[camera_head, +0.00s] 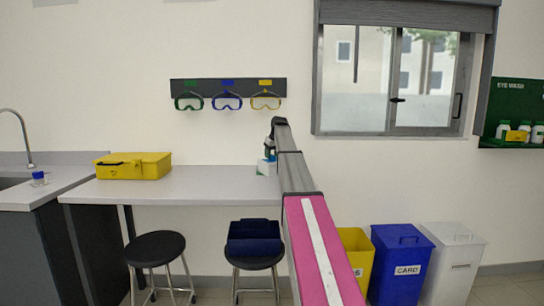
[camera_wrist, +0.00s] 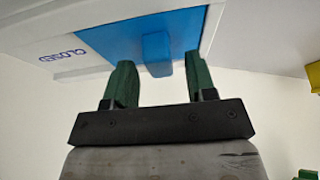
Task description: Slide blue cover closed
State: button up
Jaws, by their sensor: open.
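The blue cover (camera_wrist: 118,34) fills the top middle of the wrist view, set in a white panel (camera_wrist: 35,25). A blue block-like handle (camera_wrist: 158,55) stands out from the cover. My gripper (camera_wrist: 159,68) is open, with one green finger on each side of the handle in the picture. Gaps show on both sides, so the fingers do not appear to touch it. How deep the handle sits between them is unclear. The word CLOSED (camera_wrist: 62,55) is printed upside down on the panel, left of the cover. In the head view the cover cannot be made out.
A counter (camera_head: 200,184) runs along the wall and holds a yellow case (camera_head: 133,166). Two stools (camera_head: 158,250) stand at its front, one bearing a dark blue item (camera_head: 254,236). Bins (camera_head: 402,262) stand at the right. Goggles (camera_head: 227,102) hang above the counter.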

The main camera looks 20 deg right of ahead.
jog(key=a+v, duration=0.1)
jog(key=v, duration=0.9)
jog(key=shift+d, duration=0.45)
